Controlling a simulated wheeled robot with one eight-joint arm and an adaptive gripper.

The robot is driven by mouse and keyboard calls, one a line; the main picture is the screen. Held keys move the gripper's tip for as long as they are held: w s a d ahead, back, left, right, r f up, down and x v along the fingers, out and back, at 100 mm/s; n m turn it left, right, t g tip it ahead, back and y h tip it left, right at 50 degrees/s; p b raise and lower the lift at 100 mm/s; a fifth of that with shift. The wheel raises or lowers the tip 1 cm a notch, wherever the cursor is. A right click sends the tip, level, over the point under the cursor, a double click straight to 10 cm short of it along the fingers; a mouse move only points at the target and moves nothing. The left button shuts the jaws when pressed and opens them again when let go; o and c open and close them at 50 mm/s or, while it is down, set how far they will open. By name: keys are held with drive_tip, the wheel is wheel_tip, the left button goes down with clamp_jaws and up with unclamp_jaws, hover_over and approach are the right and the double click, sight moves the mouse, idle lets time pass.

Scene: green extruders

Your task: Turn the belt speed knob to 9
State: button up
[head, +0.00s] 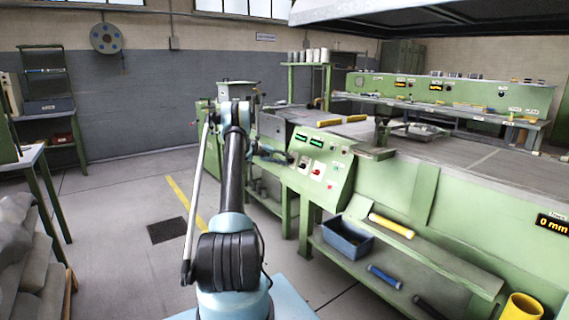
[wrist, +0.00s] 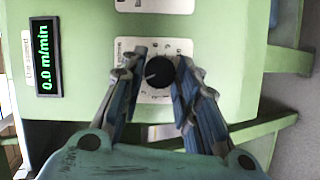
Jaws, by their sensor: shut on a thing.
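The black belt speed knob (wrist: 158,73) sits on a white numbered dial plate (wrist: 157,97) in the wrist view. A short white pointer mark shows on its left side; the dial numbers are too small to read surely. My gripper (wrist: 160,65) has one finger on each side of the knob and is shut on it. A display (wrist: 43,56) left of the dial reads 0.0 m/min in green. In the head view, my gripper (head: 287,157) reaches the left side of the sloped green control panel (head: 338,172); the knob cannot be made out there.
A red switch (head: 316,171) is on the panel right of my gripper. A blue bin (head: 347,238) and a yellow roll (head: 391,226) lie on the shelf below. The grey floor left of my arm is open, with a dark grate (head: 167,230).

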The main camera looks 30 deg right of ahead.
drive_tip(key=m+y, duration=0.1)
drive_tip(key=m, duration=0.2)
drive_tip(key=m+t+y, duration=0.1)
drive_tip(key=m, duration=0.1)
drive_tip(key=shift+s+r+m, duration=0.1)
drive_tip(key=shift+s+m, duration=0.1)
drive_tip(key=shift+m, duration=0.2)
drive_tip(key=m+t, duration=0.1)
drive_tip(key=m, duration=0.1)
drive_tip(key=m+t+y, duration=0.1)
drive_tip(key=m, duration=0.2)
drive_tip(key=shift+s+d+r+t, duration=0.1)
drive_tip(key=shift+r+t, duration=0.05)
drive_tip(key=shift+t, duration=0.15)
drive_tip(key=m+t, duration=0.1)
drive_tip(key=m, duration=0.1)
drive_tip(key=m+t+y, duration=0.1)
drive_tip(key=m, duration=0.2)
drive_tip(key=shift+s+t, duration=0.15)
drive_tip(key=shift+t, duration=0.25)
drive_tip(key=m+t, duration=0.1)
drive_tip(key=m, duration=0.1)
drive_tip(key=m+t, duration=0.1)
drive_tip(key=m, duration=0.2)
drive_tip(key=shift+s+t+h, duration=0.2)
drive_tip(key=shift+t+h, duration=0.1)
drive_tip(key=shift+t, duration=0.1)
drive_tip(key=o, duration=1.1)
drive_tip(key=shift+c, duration=0.2)
